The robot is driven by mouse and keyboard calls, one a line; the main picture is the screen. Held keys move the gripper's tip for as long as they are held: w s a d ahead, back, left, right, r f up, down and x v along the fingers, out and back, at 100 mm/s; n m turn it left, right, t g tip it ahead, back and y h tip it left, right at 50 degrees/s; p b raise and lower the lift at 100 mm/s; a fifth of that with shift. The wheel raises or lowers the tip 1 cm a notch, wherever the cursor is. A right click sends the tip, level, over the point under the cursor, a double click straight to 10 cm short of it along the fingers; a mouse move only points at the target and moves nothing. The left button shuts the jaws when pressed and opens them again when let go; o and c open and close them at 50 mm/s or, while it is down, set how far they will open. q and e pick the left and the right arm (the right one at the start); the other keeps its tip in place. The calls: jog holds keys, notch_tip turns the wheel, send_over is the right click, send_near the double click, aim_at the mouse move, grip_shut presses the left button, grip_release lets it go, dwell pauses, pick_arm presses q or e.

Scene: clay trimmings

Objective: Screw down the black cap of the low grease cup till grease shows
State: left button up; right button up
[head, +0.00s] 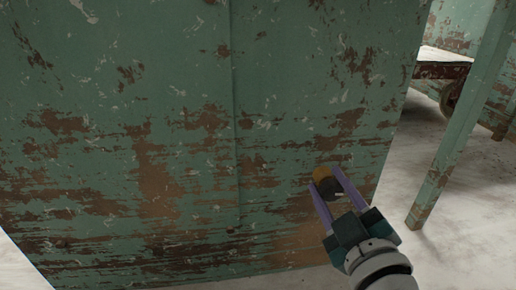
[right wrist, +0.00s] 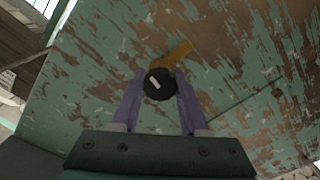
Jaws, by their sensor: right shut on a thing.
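The low grease cup has a brass-coloured body (head: 322,172) standing out from the lower right part of the green panel. Its black cap (head: 331,187) faces me, between the fingers of my right gripper (head: 327,188). In the right wrist view the black cap (right wrist: 158,84) shows a white mark on its face, and the brass body (right wrist: 176,56) runs behind it to the panel. My right gripper's purple fingers (right wrist: 158,88) are shut on the cap from both sides. I see no grease in either view. My left gripper is not in view.
The green, rust-patched panel (head: 130,130) fills most of the head view, close behind the cup. A green post (head: 455,130) stands at the right, with a worn bench-like part (head: 443,68) behind it. Pale floor (head: 395,170) lies open between panel and post.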

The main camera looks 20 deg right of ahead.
grip_shut()
jog(key=shift+m, duration=0.3)
jog(key=m, duration=0.2)
jog(key=shift+r+m+p, duration=0.1)
jog(key=shift+m+p, duration=0.2)
jog(key=shift+p, duration=0.1)
jog(key=m, duration=0.3)
jog(key=shift+m, duration=0.3)
jog(key=m, duration=0.5)
jog(key=shift+m+p, duration=0.3)
jog(key=shift+p, duration=0.05)
jog(key=m, duration=0.4)
jog(key=shift+d, duration=0.1)
jog(key=shift+m, duration=1.2)
